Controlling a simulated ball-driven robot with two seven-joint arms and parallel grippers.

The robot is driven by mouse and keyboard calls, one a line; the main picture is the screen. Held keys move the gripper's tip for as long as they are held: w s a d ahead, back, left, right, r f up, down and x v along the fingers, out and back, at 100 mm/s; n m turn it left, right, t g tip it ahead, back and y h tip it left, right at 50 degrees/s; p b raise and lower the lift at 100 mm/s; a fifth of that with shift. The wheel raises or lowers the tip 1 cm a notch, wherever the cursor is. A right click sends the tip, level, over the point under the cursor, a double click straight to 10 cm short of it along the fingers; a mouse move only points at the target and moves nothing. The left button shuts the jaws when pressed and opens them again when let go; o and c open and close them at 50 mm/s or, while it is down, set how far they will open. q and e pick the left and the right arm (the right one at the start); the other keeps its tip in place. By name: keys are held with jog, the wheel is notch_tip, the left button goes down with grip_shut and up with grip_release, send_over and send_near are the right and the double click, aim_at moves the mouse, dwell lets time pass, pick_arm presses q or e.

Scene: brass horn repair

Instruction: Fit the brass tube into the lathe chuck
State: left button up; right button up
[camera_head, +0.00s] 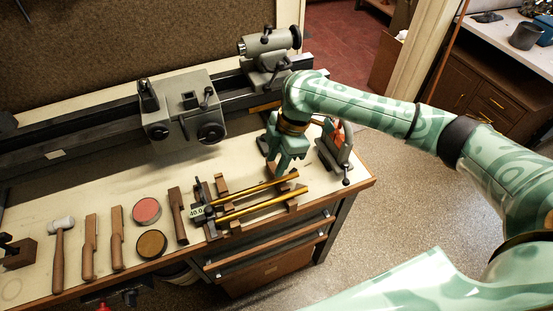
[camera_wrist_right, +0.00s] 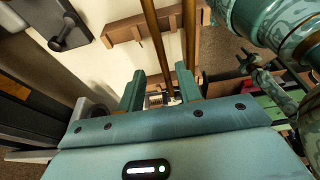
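Two brass tubes lie side by side on notched wooden rests on the bench: a far tube (camera_head: 250,189) and a near tube (camera_head: 250,208). In the right wrist view, one tube (camera_wrist_right: 153,35) runs toward the gap between my fingers, and the other (camera_wrist_right: 191,35) runs toward the right finger. My right gripper (camera_head: 284,170) points down at the right end of the far tube. In the right wrist view its fingers (camera_wrist_right: 161,82) are apart, with clear space beside the tube. My left gripper is not in view. The lathe chuck is not in view.
The lathe carriage (camera_head: 184,106) and tailstock (camera_head: 268,57) stand behind the tubes. A mallet (camera_head: 59,255), wooden tools (camera_head: 90,247) and two round tins (camera_head: 146,211) lie to the left. A clamp-like stand (camera_head: 335,150) is close right of my gripper, near the bench edge.

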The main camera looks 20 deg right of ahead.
aim_at(269, 183)
jog(key=b+x, duration=0.5)
jog(key=shift+f+b, duration=0.15)
jog(key=shift+b, duration=0.2)
jog(key=shift+a+f, duration=0.1)
jog(key=shift+f, duration=0.2)
jog(key=shift+x, duration=0.95)
jog(key=shift+a+f, duration=0.3)
jog(key=shift+f, duration=0.2)
grip_shut()
jog(key=shift+r, duration=0.15)
